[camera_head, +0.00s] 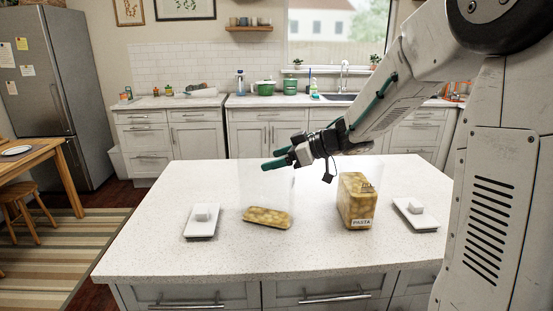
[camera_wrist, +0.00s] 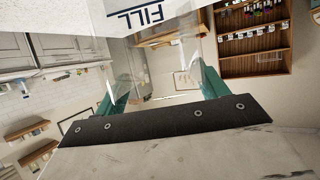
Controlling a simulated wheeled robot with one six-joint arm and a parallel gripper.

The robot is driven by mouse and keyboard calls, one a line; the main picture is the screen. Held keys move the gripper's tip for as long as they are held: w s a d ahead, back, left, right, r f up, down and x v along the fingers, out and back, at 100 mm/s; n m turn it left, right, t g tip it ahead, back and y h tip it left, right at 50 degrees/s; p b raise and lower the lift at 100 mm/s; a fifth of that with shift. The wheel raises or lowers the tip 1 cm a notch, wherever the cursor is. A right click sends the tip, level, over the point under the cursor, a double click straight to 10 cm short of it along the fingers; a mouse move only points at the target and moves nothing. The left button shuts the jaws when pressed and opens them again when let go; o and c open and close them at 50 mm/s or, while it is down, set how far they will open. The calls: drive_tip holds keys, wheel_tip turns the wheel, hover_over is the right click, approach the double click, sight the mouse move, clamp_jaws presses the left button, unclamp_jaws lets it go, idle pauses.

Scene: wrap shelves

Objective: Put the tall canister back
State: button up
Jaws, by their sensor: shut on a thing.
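A clear canister (camera_head: 245,188) with a shallow layer of yellow pasta (camera_head: 267,217) at its bottom is on or just above the left part of the island; I cannot tell if it touches the top. My gripper (camera_head: 277,159) reaches in from the right with teal fingers, shut on this canister near its top. In the wrist view, clear plastic lies between the fingers (camera_wrist: 155,88), and dark "FILL" lettering (camera_wrist: 140,17) shows at the top edge. A second clear canister (camera_head: 356,201), labelled PASTA and much fuller, stands to the right, apart from the gripper.
The speckled white island (camera_head: 190,262) carries a white tray with a small white block (camera_head: 202,219) at left and another (camera_head: 415,212) at right. Its front strip is clear. A back counter (camera_head: 180,102) with cabinets lies beyond, and a wooden table (camera_head: 30,153) at left.

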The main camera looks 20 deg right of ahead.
drive_tip(key=o, duration=1.7)
drive_tip(key=shift+c, duration=0.2)
